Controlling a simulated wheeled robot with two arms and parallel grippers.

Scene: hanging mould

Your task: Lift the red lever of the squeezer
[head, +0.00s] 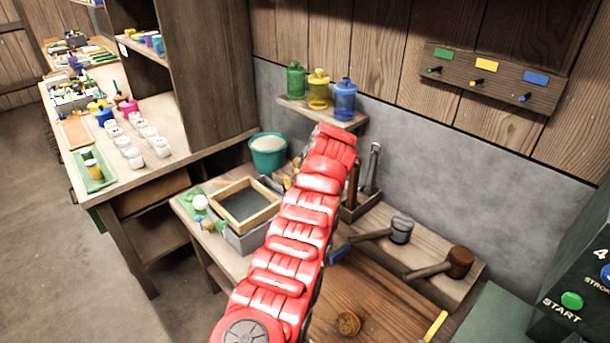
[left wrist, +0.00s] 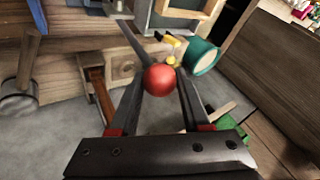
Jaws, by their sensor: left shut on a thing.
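The red ball knob (left wrist: 159,80) of the lever sits between the fingertips of my left gripper (left wrist: 160,84), which is shut on it in the left wrist view. A dark grey rod (left wrist: 134,44) runs from the knob toward the upper left. The squeezer's body is not clear in either view. In the head view my red arm covers the middle, and I cannot make out the gripper, knob or lever there. My right gripper is not in view.
A wooden-framed tray (head: 245,204) and a teal bucket (head: 268,152) stand left of my arm. Two mallets, one grey (head: 400,230) and one brown (head: 458,262), lie to the right. Coloured bottles (head: 318,90) stand on a wall shelf. A control box (head: 575,285) stands at the lower right.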

